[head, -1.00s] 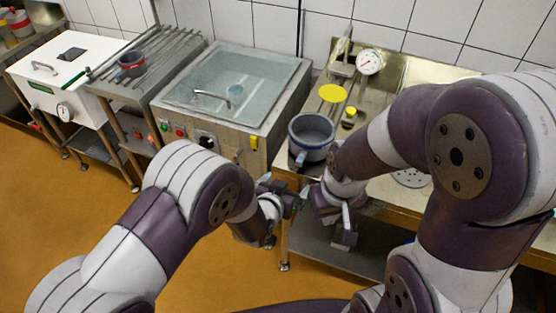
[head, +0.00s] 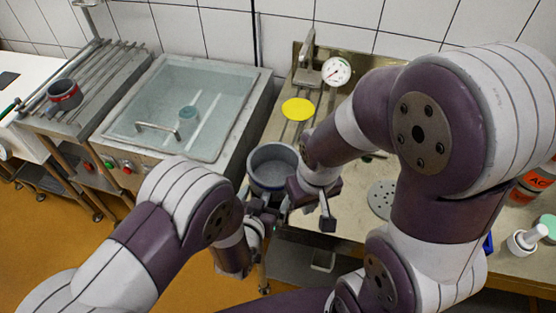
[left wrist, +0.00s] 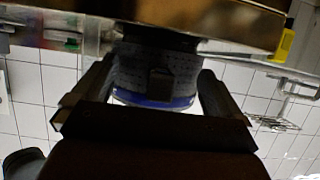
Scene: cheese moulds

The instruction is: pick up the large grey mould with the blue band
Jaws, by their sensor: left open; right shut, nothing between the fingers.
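The large grey mould (head: 272,168) stands on the steel worktop, left of my right forearm in the head view. Its lower part is hidden there by my grippers. My left gripper (head: 262,210) is open just in front of the mould. In the left wrist view the grey mould (left wrist: 150,58) with its blue band shows between and beyond the open fingers of my left gripper (left wrist: 155,85); I cannot tell if they touch it. My right gripper (head: 322,207) is shut and empty, close to the right of my left gripper and the mould.
A yellow disc (head: 298,109) and a dial gauge (head: 336,71) are behind the mould. A water vat (head: 247,120) stands to the left. A red-banded mould (head: 65,95) sits on a rack (head: 100,82). A perforated disc (head: 383,198) lies on the worktop to the right.

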